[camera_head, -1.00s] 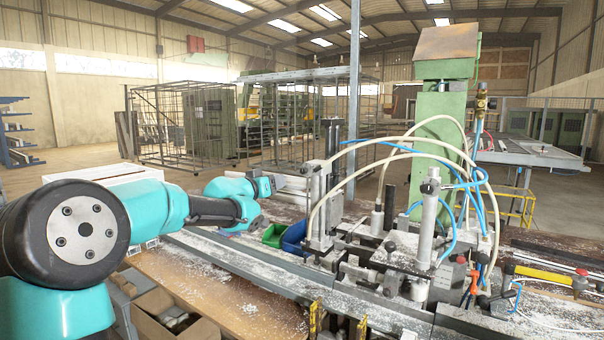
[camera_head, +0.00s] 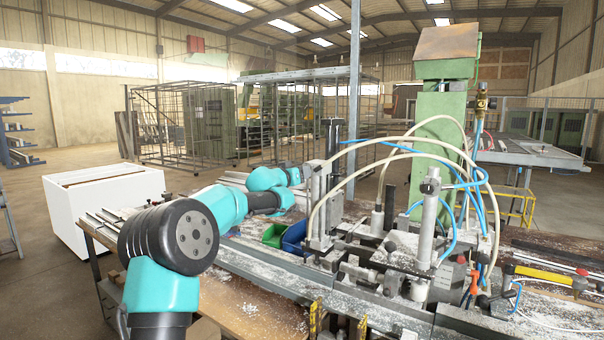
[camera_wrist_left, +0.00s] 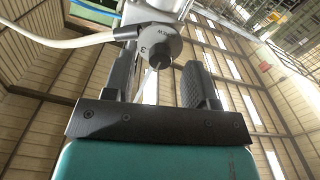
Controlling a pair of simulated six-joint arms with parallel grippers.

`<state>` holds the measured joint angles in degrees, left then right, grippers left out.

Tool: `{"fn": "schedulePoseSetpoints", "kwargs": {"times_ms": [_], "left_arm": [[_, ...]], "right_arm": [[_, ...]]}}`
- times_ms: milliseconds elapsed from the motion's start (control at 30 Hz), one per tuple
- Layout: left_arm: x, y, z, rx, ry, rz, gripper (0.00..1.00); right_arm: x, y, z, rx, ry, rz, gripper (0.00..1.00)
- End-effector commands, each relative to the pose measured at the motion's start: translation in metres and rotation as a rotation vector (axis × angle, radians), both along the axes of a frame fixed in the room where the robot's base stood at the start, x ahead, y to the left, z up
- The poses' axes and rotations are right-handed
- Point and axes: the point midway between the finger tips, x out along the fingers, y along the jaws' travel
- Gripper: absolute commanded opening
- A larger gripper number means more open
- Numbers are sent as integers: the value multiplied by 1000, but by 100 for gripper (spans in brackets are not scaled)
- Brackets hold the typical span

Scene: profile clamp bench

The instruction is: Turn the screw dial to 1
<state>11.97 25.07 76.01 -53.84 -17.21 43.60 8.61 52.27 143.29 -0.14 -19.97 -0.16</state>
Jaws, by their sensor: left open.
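The screw dial (camera_wrist_left: 160,44) shows in the left wrist view as a grey round knob with dark marks; a 3 is readable on its face, and other marks are too small to read. A thin pin or rod is at its front. My left gripper (camera_wrist_left: 158,68) is open, with one dark finger on each side of the dial in the picture. The fingers do not clearly touch it, and I cannot tell how deep the dial lies between them. In the head view my left arm reaches to the clamp bench; its gripper is hidden behind the metal posts. My right gripper is not in view.
A pale hose (camera_wrist_left: 60,40) runs beside the dial. In the head view, the clamp posts (camera_head: 320,205), blue and pale hoses and a green machine column (camera_head: 437,125) crowd the bench. Green (camera_head: 273,235) and blue (camera_head: 294,237) bins stand near my arm. A white cabinet (camera_head: 100,210) stands left.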

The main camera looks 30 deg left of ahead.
Motion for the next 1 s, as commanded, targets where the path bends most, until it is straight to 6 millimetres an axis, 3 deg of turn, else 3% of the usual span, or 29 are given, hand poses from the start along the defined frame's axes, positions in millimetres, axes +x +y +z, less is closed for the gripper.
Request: {"fn": "schedulePoseSetpoints", "kwargs": {"times_ms": [200, 567, 1000], "left_arm": [[19, -1, 0, 0, -1, 0, 52], [22, -1, 0, 0, -1, 0, 52], [22, -1, 0, 0, -1, 0, 11]], "right_arm": [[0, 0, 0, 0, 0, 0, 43], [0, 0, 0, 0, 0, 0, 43], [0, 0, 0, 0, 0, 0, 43]]}}
